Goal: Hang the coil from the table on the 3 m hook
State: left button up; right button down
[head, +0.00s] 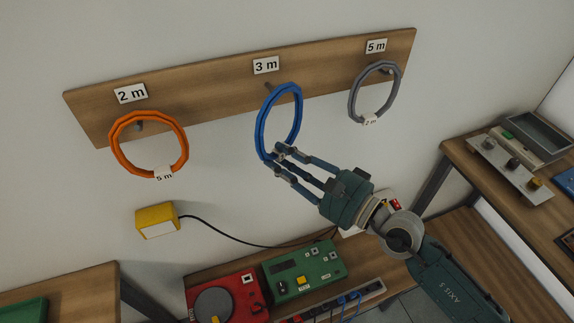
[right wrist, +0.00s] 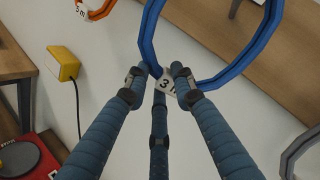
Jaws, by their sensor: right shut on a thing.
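The blue coil (head: 259,128) stands upright in front of the wooden hook board (head: 210,102), below the 3 m sign (head: 266,65). My right gripper (head: 277,157) is shut on its lower edge. The 3 m hook (head: 268,87) shows just left of the coil's top; I cannot tell whether the coil is around it. In the right wrist view the blue coil (right wrist: 149,35) rises from between my fingers (right wrist: 158,77), with a white tag (right wrist: 167,84) starting with "3", partly hidden. My left gripper is out of view.
An orange coil (head: 117,136) tagged 5 m hangs below the 2 m sign (head: 131,94). A grey coil (head: 353,103) tagged 2 m hangs below the 5 m sign (head: 376,46). A yellow box (head: 157,220) with a cable is on the wall; red and green devices (head: 303,270) stand below.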

jog(key=shift+w+a+f+b, duration=0.15)
jog(key=shift+w+a, duration=0.15)
jog(key=shift+w, duration=0.55)
jog(key=shift+w+a+r+b, duration=0.15)
jog(key=shift+w+a, duration=0.1)
jog(key=shift+w, duration=0.6)
jog(key=shift+w+a+f+b, duration=0.15)
jog(key=shift+w+f+b, duration=0.35)
jog(key=shift+f+b, duration=0.4)
jog(key=c, duration=1.4)
grip_release()
jog(key=shift+w+f, duration=0.1)
jog(key=shift+w, duration=0.05)
